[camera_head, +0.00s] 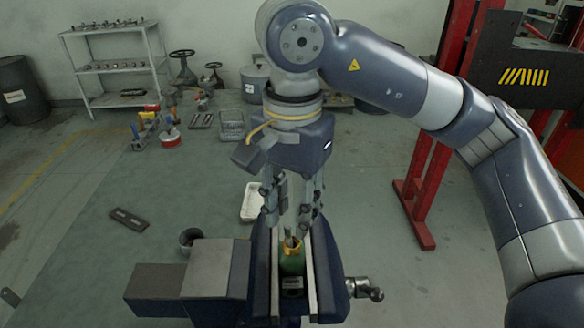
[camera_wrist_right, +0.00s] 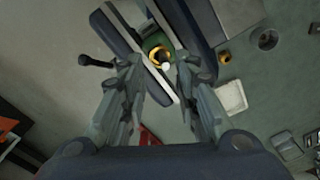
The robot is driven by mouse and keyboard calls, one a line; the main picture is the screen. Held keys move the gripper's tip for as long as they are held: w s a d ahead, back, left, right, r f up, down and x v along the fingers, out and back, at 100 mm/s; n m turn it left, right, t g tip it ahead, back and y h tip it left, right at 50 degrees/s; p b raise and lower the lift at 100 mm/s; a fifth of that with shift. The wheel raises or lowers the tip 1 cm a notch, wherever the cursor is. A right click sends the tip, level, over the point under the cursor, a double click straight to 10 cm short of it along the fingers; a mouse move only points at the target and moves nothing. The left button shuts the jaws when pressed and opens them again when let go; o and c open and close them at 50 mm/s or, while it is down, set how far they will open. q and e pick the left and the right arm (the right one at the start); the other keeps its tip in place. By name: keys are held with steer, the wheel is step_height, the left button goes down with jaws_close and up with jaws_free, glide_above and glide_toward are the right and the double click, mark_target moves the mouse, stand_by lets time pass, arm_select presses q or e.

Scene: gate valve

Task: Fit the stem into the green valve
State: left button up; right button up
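The green valve (camera_head: 292,262) is clamped upright between the jaws of a blue vise. In the right wrist view, the valve (camera_wrist_right: 150,43) has a brass ring (camera_wrist_right: 158,56) at its top opening. A small pale tip (camera_wrist_right: 166,65), which looks like the stem, shows at that ring. I cannot tell how deep it sits. In the head view, a thin piece (camera_head: 289,239) stands at the valve's top. My right gripper (camera_head: 288,222) points down just above the valve. Its fingers (camera_wrist_right: 157,75) are apart, with a gap and nothing visibly pinched. My left gripper is out of view.
The vise (camera_head: 262,268) has a handle (camera_head: 364,289) on its right. A dark cup (camera_head: 190,238) and a white tray (camera_head: 251,202) are near the vise. A red post frame (camera_head: 425,190) stands to the right. Shelves (camera_head: 118,68) stand at the back left.

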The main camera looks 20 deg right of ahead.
step_height(320, 180, up, 9)
stand_by(0.4)
steer(key=shift+s, duration=0.1)
stand_by(0.3)
